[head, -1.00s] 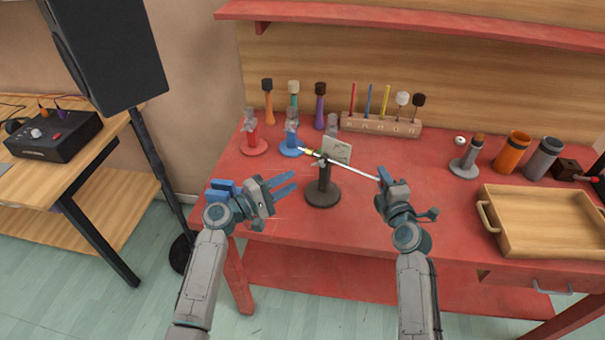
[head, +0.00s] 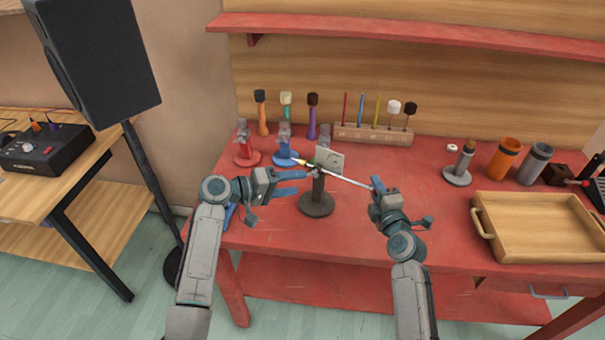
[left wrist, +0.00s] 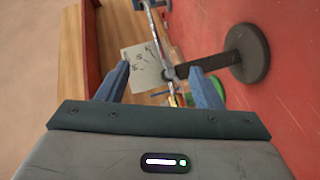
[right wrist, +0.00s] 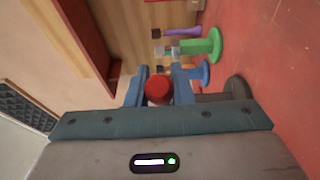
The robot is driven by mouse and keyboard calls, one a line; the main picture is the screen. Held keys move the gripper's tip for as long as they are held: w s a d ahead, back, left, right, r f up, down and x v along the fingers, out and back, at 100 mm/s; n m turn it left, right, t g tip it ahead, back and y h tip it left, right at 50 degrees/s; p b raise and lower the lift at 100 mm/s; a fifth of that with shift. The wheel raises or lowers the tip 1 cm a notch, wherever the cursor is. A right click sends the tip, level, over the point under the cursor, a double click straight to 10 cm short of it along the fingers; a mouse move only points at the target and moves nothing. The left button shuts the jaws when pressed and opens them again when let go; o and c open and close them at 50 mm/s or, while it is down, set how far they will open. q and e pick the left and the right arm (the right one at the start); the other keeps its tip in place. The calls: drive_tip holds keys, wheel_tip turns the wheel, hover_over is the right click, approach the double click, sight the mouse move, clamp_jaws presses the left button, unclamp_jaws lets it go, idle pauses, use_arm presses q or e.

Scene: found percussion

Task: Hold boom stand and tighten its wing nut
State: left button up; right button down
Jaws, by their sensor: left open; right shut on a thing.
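The boom stand has a dark round base (head: 317,207) and a short dark post on the red table. Its thin pale boom (head: 348,180) slopes across the post top. A small metal wing nut (head: 312,172) shows at the joint. My left gripper (head: 303,182) is open just left of the joint, its fingers pointing at it. In the left wrist view the joint (left wrist: 170,74) lies between and beyond the fingertips; contact cannot be told. My right gripper (head: 374,184) is shut on the boom's right end. A red round end (right wrist: 158,90) shows between its fingers.
A pale card (head: 329,159) stands behind the joint. Red (head: 246,158) and blue (head: 285,158) stands are behind left. A mallet rack (head: 372,135) is at the back. A wooden tray (head: 540,228) and cups (head: 504,158) are at right. The front table is mostly clear.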

sight(312, 175)
use_arm(q)
drive_tip(key=w+a+r+m+g+y, duration=0.1)
drive_tip(key=w+r+m+g+y, duration=0.25)
drive_tip(key=r+m+y, duration=0.5)
drive_tip(key=shift+n+g, duration=0.45)
drive_tip(key=shift+n, duration=0.4)
drive_tip(key=x, duration=1)
drive_tip(key=shift+w+d+f, duration=0.1)
drive_tip(key=shift+d+f, duration=0.05)
drive_tip(key=shift+c, duration=0.2)
drive_tip(key=c, duration=1)
drive_tip(key=shift+o, duration=0.2)
drive_tip(key=shift+d+y, duration=0.1)
drive_tip(key=shift+y, duration=0.15)
